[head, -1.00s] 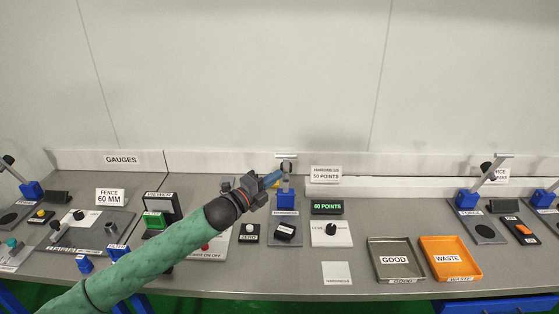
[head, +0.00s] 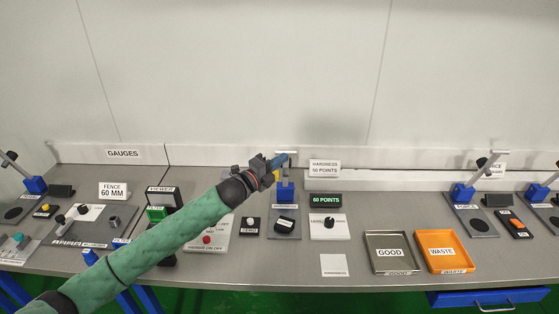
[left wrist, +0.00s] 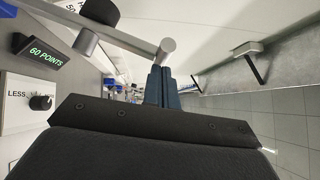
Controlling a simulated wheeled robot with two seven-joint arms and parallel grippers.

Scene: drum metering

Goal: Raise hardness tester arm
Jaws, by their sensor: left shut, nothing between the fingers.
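The hardness tester has a blue block (head: 286,193) on a grey base plate (head: 285,226). Its arm stands raised above the block, with a pale crossbar handle (head: 287,152) at the top. In the left wrist view the grey tester arm (left wrist: 130,33) crosses the upper part, with a round handle end just beyond the fingertips. My left gripper (head: 283,160) is shut and empty, beside the arm's top and just below the crossbar. It hides part of the arm in the head view. Its blue fingers (left wrist: 161,72) are together; contact with the arm is unclear. My right gripper is not in view.
A display (head: 326,200) reading 60 POINTS and a knob panel (head: 329,227) stand right of the tester. GOOD (head: 370,262) and WASTE (head: 424,261) trays lie further right. A ZERO button box (head: 250,226) is on the left. The back wall is close behind.

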